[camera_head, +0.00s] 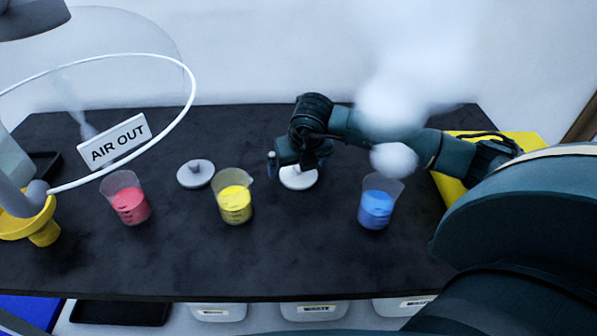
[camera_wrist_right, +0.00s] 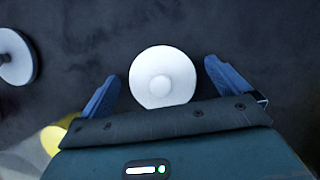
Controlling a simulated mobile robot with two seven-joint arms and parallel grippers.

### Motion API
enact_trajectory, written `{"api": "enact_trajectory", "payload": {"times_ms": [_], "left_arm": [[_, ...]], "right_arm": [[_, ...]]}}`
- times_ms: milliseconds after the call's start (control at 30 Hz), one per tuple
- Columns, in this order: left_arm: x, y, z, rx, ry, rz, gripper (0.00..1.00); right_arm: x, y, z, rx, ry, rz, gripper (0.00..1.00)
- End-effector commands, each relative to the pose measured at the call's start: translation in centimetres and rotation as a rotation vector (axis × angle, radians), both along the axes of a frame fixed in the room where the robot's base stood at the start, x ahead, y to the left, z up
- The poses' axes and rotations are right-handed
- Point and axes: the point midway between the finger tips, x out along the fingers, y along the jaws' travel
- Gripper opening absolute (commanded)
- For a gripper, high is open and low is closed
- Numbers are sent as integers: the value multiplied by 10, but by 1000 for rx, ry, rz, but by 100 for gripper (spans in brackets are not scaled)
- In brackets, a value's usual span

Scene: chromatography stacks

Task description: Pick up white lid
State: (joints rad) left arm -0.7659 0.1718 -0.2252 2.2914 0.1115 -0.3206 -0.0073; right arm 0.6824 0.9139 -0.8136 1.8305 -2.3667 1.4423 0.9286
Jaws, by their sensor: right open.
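A white round lid (camera_head: 298,179) with a knob lies on the dark table between the yellow and blue beakers, partly hidden by my right gripper (camera_head: 297,163). In the right wrist view the lid (camera_wrist_right: 162,77) is seen from above. My right gripper is open above it, with one finger on each side and visible gaps between fingers and lid. A second, greyer lid (camera_head: 195,173) lies to the left, behind the yellow beaker; its edge also shows in the right wrist view (camera_wrist_right: 14,58). My left gripper is not in view.
Beakers of red (camera_head: 130,204), yellow (camera_head: 235,204) and blue liquid (camera_head: 376,208) stand along the table (camera_head: 300,255). An "AIR OUT" sign (camera_head: 114,142) is at left. White, blurry vapour hangs near my right arm. The table's front is clear.

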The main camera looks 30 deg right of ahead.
Motion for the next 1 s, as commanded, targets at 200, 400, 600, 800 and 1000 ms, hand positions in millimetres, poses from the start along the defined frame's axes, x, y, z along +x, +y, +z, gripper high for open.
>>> {"api": "enact_trajectory", "payload": {"times_ms": [200, 400, 600, 800, 1000], "left_arm": [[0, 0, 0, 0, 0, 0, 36], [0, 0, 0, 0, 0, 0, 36], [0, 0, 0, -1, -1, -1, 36], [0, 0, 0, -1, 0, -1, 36], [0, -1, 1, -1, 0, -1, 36]], "right_arm": [[0, 0, 0, 0, 0, 0, 92], [0, 0, 1, 0, 0, 0, 75], [0, 0, 1, 0, 0, 0, 59], [0, 0, 1, 0, -1, 0, 56], [1, 0, 16, 1, -5, 1, 56]]}}
